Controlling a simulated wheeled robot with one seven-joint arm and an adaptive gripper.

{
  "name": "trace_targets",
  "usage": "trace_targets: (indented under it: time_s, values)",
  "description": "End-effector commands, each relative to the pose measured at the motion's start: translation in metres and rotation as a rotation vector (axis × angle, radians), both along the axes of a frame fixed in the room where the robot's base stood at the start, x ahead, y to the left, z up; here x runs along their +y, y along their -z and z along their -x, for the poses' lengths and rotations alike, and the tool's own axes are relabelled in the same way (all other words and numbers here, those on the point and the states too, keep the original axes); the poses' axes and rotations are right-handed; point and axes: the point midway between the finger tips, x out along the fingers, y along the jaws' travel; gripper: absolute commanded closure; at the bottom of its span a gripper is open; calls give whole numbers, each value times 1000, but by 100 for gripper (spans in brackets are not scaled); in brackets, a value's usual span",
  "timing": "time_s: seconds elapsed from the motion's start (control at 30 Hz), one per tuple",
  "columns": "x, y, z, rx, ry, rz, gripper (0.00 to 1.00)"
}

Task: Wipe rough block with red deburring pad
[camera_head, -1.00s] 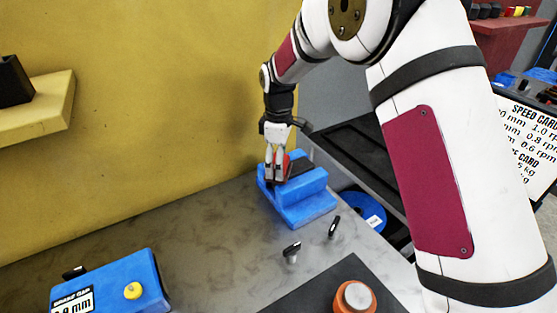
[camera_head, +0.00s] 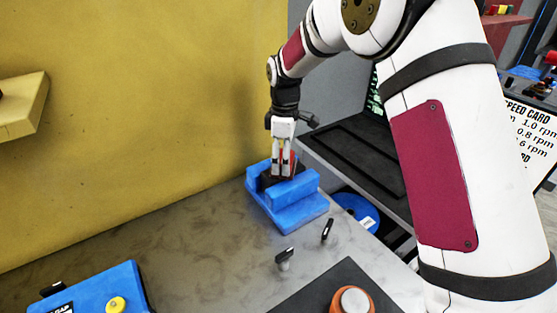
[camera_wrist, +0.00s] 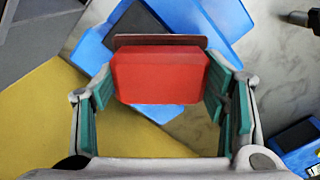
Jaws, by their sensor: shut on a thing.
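My gripper (camera_head: 283,172) is shut on the red deburring pad (camera_wrist: 160,75), which fills the space between the teal-lined fingers in the wrist view. A narrow part of the pad shows red at the fingers in the head view (camera_head: 292,163). The dark rough block (camera_head: 267,180) sits in the blue holder (camera_head: 290,214), between its raised walls. The block also shows beyond the pad in the wrist view (camera_wrist: 138,20). My gripper is over the block's right part, with the pad low at its top. Whether the pad touches the block is hidden.
Two small dark-topped pieces (camera_head: 285,256) (camera_head: 327,230) stand on the grey table in front of the holder. A blue box with a yellow knob (camera_head: 115,305) is front left, and an orange-ringed button (camera_head: 352,301) front right. A yellow wall (camera_head: 130,120) rises behind.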

Motion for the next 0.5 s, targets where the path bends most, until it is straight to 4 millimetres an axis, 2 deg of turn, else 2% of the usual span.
trace_targets:
  time_s: [0.5]
  values:
    - [-24, 2, -15, 0, 3, 0, 56]
